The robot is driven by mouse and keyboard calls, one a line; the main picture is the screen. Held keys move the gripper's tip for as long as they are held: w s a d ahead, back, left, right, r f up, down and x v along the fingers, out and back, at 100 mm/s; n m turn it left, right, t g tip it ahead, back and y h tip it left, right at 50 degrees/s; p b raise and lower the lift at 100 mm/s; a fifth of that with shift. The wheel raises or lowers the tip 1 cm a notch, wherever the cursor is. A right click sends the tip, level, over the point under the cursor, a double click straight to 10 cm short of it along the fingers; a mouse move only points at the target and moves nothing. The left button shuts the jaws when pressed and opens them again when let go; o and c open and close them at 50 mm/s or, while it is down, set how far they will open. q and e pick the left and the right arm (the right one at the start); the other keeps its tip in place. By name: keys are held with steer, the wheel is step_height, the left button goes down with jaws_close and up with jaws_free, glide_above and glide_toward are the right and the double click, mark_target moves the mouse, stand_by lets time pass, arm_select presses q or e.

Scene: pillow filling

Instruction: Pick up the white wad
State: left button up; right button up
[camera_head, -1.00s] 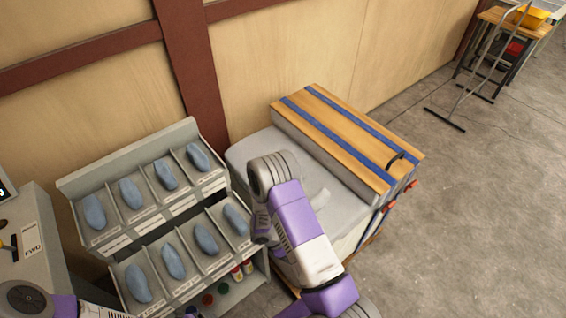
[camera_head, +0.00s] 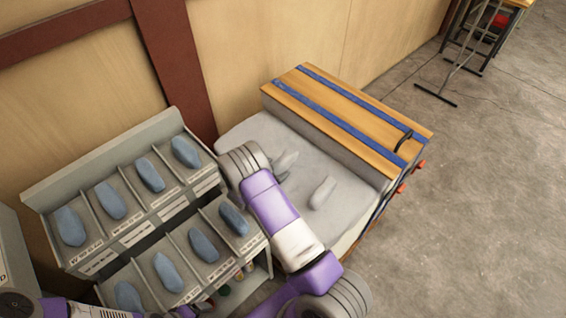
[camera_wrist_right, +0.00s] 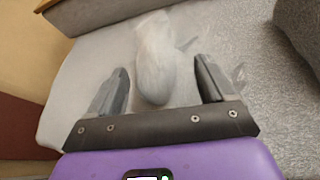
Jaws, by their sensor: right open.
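A white wad (camera_wrist_right: 154,62) lies on the pale padded surface in the right wrist view, between the two dark fingers of my right gripper (camera_wrist_right: 160,78). The fingers are open, with a gap on each side of the wad. My wrist hides most of my right gripper there. I see only parts of my left arm at the bottom left, not its gripper.
The pale padded surface (camera_head: 251,132) sits beside a wooden panel with blue strips (camera_head: 340,108). A grey rack (camera_head: 92,172) with several blue-grey wads in labelled compartments stands to the left. A wooden wall is behind.

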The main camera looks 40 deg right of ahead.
steer(key=x, duration=0.5)
steer(key=shift+w+d+f+b, duration=0.1)
steer(key=shift+w+d+b, duration=0.15)
steer(key=shift+b, duration=0.15)
steer(key=c, duration=1.2)
